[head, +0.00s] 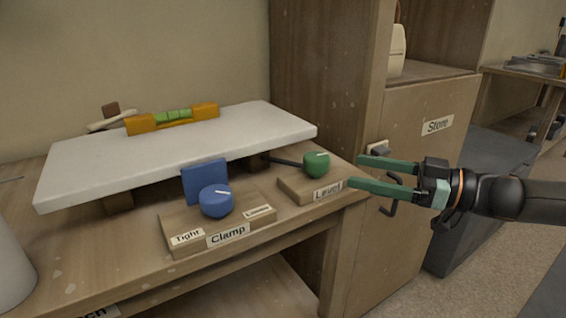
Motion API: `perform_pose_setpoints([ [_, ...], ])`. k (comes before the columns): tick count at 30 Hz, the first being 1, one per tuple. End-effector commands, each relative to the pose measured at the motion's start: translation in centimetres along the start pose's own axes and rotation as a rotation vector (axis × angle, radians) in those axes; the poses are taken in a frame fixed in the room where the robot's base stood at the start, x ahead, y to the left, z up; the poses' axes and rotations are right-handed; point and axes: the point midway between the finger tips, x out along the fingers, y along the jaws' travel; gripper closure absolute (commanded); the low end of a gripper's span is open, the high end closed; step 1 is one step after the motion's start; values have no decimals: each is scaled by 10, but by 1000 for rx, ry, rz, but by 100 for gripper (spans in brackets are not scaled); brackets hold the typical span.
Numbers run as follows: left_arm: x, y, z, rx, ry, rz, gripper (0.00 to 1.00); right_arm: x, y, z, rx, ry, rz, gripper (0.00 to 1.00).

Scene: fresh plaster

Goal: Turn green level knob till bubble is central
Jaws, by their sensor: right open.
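The green level knob (316,164) sits on a small wooden block (309,188) labelled "Level" at the right end of the bench, with a dark rod running from it towards the slab. An orange spirit level (141,124) with a green vial (173,115) lies on the white slab (92,161); the bubble is too small to place. My right gripper (352,172) comes in from the right. Its green fingers are open and empty, pointing at the knob from its right, with a gap between. My left gripper is not in view.
A blue clamp knob (216,201) stands on a wooden block marked "Tight", "Loose" and "Clamp", left of the green knob. A cabinet labelled "Store" (407,123) with a handle stands behind my right gripper. A white rounded object (10,262) is at the left edge.

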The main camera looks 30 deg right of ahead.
Motion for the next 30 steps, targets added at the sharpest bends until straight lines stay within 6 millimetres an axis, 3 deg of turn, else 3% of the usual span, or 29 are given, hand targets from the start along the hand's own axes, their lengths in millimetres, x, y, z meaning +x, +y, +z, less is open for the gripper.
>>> perform_pose_setpoints([
  [5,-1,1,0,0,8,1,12,6,0,0,1,4,1,12],
  [18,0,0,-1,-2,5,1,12,76,0,-2,4,7,-1,12],
  [30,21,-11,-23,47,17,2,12,115,1,-5,3,4,3,12],
])
